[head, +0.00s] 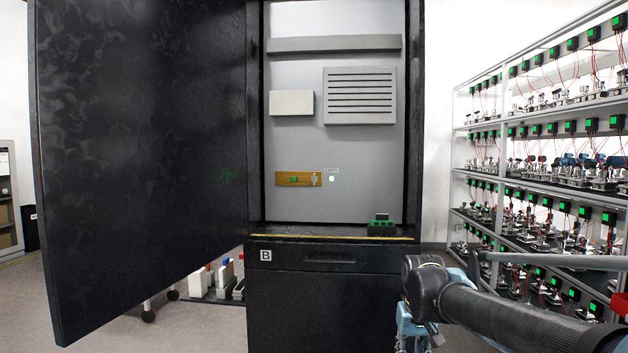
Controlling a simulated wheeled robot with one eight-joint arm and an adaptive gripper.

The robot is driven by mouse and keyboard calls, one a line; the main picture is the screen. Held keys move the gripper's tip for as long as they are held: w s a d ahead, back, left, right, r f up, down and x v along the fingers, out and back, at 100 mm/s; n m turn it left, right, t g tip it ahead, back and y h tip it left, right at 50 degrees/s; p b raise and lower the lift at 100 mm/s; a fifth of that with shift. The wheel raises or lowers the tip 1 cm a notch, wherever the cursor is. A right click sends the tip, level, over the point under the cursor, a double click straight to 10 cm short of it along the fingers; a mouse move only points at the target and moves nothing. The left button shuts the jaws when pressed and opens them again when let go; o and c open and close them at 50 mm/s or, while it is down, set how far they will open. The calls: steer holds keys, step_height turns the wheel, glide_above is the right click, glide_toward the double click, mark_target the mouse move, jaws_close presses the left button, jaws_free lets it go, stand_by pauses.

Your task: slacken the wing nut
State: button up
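A brass-coloured bar (285,179) is fixed low on the grey back panel of the open black cabinet. A small green part (294,180) sits on it, and a small pale metal fitting (315,180) is at its right end. A bright round stud (331,179) is just to the right, under a small label too small to read. I cannot tell which of these is the wing nut. My arm shows at the lower right, in front of the cabinet and well below the bar. Its fingertips are not visible.
The cabinet's black door (140,160) stands wide open on the left. Shelving (462,120) full of wired equipment stands on the right. The space before the brass bar is clear.

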mark_target(314, 175)
steer(key=w+a+r+m+t+h, duration=0.2)
steer(key=w+r+t+h, duration=0.4)
steer(key=w+r, duration=1.6)
steer(key=w+a+r+t+y, duration=0.2)
steer(key=w+a+r+t, duration=0.15)
steer(key=a+r, duration=0.4)
steer(key=w+a+r+n+t+y, duration=0.1)
steer(key=w+a+r+t+y, duration=0.25)
steer(key=a, duration=0.65)
steer(key=w+a+r+t, duration=0.3)
steer(key=w+a+r, duration=0.35)
steer(key=a, duration=0.25)
steer(key=w, duration=1)
steer(key=w+d, duration=0.1)
steer(key=w, duration=0.5)
steer(key=shift+w+r, duration=0.1)
steer(key=shift+r, duration=0.1)
